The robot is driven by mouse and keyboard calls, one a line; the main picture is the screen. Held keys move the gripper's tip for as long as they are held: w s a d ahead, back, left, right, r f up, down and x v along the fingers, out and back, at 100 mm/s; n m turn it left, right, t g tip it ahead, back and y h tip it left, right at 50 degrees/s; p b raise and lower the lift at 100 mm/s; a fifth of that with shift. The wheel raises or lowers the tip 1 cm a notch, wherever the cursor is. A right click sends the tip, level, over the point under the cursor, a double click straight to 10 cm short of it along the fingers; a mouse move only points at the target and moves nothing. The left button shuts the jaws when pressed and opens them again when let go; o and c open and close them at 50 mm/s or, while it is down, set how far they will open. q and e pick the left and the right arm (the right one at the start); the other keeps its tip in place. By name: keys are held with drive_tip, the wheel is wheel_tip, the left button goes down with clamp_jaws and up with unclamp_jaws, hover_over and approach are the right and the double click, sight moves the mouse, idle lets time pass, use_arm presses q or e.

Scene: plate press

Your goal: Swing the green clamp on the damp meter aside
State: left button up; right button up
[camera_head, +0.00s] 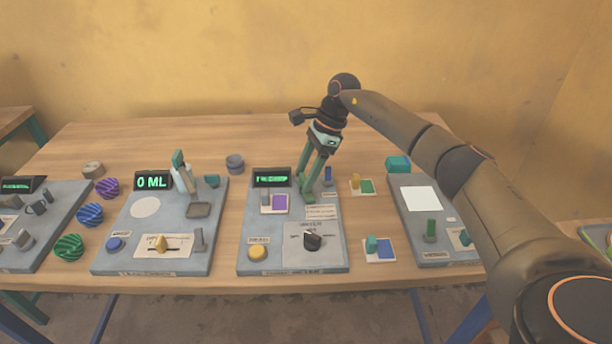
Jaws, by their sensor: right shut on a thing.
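The damp meter (262,228) is the grey board in the middle of the table. It has a green-lit display (272,177), a purple and white sample card (274,204), a black dial (312,240) and a yellow button (258,252). My right gripper (308,186) reaches down from above to the board's back right part, just right of the card. Its fingers are shut on the green clamp, which they mostly hide; I cannot tell its exact angle. My left gripper is out of view.
Left stands a board with a "0 ML" display (151,181); another board (55,225) is at the far left. Purple, blue and green striped balls (69,247) lie between them. Right are two-coloured cards (380,250) and a board with a white square (420,198).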

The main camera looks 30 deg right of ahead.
drive_tip(key=shift+n, duration=0.4)
drive_tip(key=shift+n+g, duration=0.3)
drive_tip(key=o, duration=1.4)
drive_tip(key=v, duration=1.2)
drive_tip(key=shift+d+r, duration=0.1)
drive_tip(key=shift+r, duration=0.15)
